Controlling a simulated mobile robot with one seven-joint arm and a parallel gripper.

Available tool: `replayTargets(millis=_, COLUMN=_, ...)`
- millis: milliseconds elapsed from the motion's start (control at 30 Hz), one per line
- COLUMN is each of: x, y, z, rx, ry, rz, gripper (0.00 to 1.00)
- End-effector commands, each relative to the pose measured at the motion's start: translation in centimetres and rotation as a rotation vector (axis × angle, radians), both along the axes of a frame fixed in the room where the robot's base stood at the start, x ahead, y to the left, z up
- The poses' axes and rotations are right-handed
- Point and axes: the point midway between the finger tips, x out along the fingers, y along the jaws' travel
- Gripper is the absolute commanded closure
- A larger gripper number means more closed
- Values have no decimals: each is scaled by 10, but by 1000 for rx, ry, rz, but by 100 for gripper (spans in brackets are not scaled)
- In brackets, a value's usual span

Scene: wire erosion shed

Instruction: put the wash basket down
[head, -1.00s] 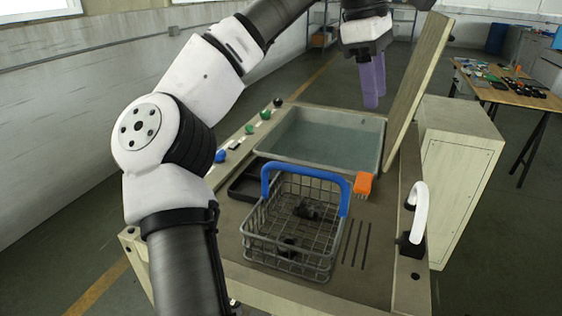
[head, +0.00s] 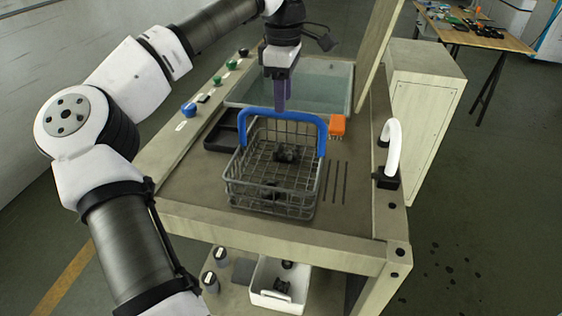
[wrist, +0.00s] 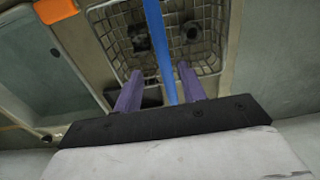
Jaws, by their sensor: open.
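The wash basket (head: 272,178), grey wire with dark parts inside, stands upright on the worktop. Its blue handle (head: 286,115) arches up over it. My gripper (head: 281,107), with purple fingers pointing down, is right at the top of the handle in the head view. In the wrist view my gripper (wrist: 160,78) is open, with the blue handle (wrist: 157,40) running between its two fingers. The fingers look apart from the handle on both sides. The basket's wire floor (wrist: 205,20) shows beyond the fingers.
Behind the basket lies a water-filled tank (head: 318,92) with a raised lid (head: 380,40). An orange block (head: 338,125), a black tray (head: 222,134), thin dark rods (head: 336,182) and a white handle (head: 391,148) surround it. A white bin (head: 262,293) sits on a shelf below.

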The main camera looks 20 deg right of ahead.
Motion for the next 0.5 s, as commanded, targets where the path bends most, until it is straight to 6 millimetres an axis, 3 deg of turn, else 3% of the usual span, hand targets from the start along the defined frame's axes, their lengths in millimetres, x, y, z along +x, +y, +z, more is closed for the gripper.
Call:
replayTargets(millis=300, x=-4, y=6, z=-42, rx=0, ry=4, rz=0, gripper=59)
replayTargets(millis=500, x=-5, y=6, z=-50, rx=-1, ry=1, rz=0, gripper=59)
